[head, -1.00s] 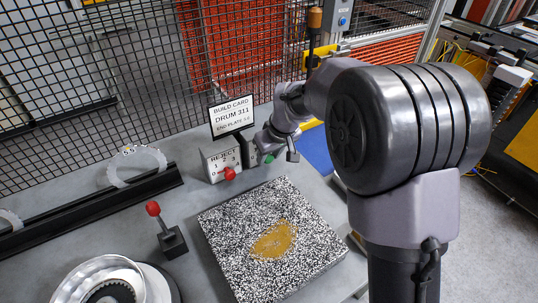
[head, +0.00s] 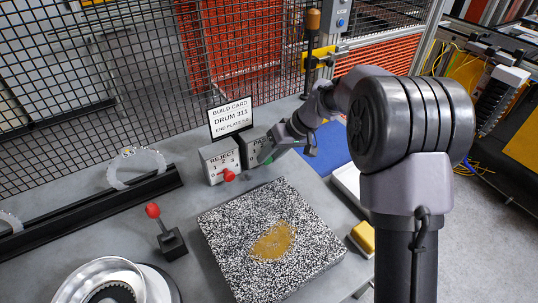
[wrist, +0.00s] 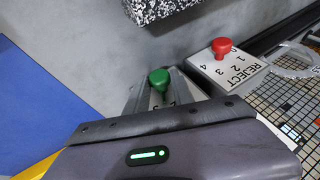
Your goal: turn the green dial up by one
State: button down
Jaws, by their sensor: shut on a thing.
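The green dial (head: 267,160) sits on the front of a grey box (head: 252,137) marked with P and numbers, mostly behind my gripper in the head view. In the wrist view the green knob (wrist: 158,80) shows just beyond the gripper body, between its fingers. My gripper (head: 268,154) reaches in from the right, tilted, and is shut on the green dial. The dial's scale is largely hidden, so I cannot read its setting.
The REJECT box (head: 219,161) with a red dial (head: 228,175) stands close left of the green one. A build card (head: 230,117) stands behind. A speckled block (head: 222,225) lies in front. A red-knobbed lever (head: 170,240) is at left, and a yellow block (head: 364,236) at right.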

jog(key=shift+w+d+f+m+g+y+p, duration=0.1)
jog(key=shift+m+g+y+p, duration=0.15)
jog(key=shift+g+y, duration=0.45)
jog(key=shift+w+d+f+m+g+y+p, duration=0.15)
jog(key=shift+g+y+p, duration=0.2)
jog(key=shift+y, duration=0.65)
jog(key=shift+s+r, duration=0.1)
jog(key=c, duration=1.1)
grip_release()
jog(key=s+p+v, duration=0.1)
jog(key=p+v, duration=0.5)
jog(key=v, duration=1.1)
jog(key=shift+w+d, duration=0.25)
jog(key=shift+w, duration=0.25)
